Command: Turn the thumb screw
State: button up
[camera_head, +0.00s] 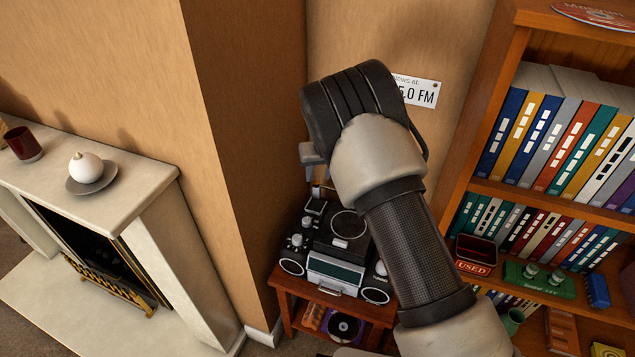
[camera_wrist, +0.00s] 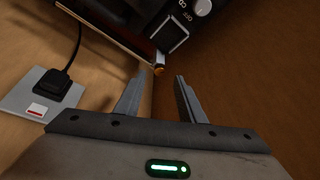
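My gripper (camera_wrist: 157,82) is open, its two grey fingers apart with nothing between them. In the head view my gripper (camera_head: 314,160) hangs over the back of the black and silver radio set (camera_head: 335,245), mostly hidden by my wrist. A small brass-orange piece (camera_wrist: 158,68) shows just beyond the gap between the fingertips in the wrist view, beside a black block with a grey square face (camera_wrist: 173,38). It may be the thumb screw, but it is too small to be sure. The fingers appear apart from it.
The radio stands on a small reddish wooden cabinet (camera_head: 284,281) in a corner. A wall plate with a black plug (camera_wrist: 55,83) is at the left in the wrist view. A bookshelf (camera_head: 495,192) stands right, and a pale fireplace (camera_head: 150,205) left.

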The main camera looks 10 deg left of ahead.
aim_at(316, 182)
jog(key=shift+b+x, duration=0.3)
jog(key=shift+x, duration=1.85)
jog(key=shift+c, duration=0.4)
grip_shut()
jog(key=shift+s+a+r+m+h+p, duration=0.1)
jog(key=shift+m+h+p, duration=0.15)
jog(key=shift+m+p, duration=0.35)
jog(key=shift+a+m+h+p, duration=0.1)
jog(key=shift+m+h+p, duration=0.2)
jog(key=shift+m, duration=0.4)
jog(key=shift+a+m+t+h, duration=0.15)
jog(key=shift+m+h, duration=0.2)
jog(key=shift+m, duration=0.5)
jog(key=shift+m+t+h, duration=0.15)
jog(key=shift+m+h, duration=0.15)
jog(key=shift+m, duration=0.55)
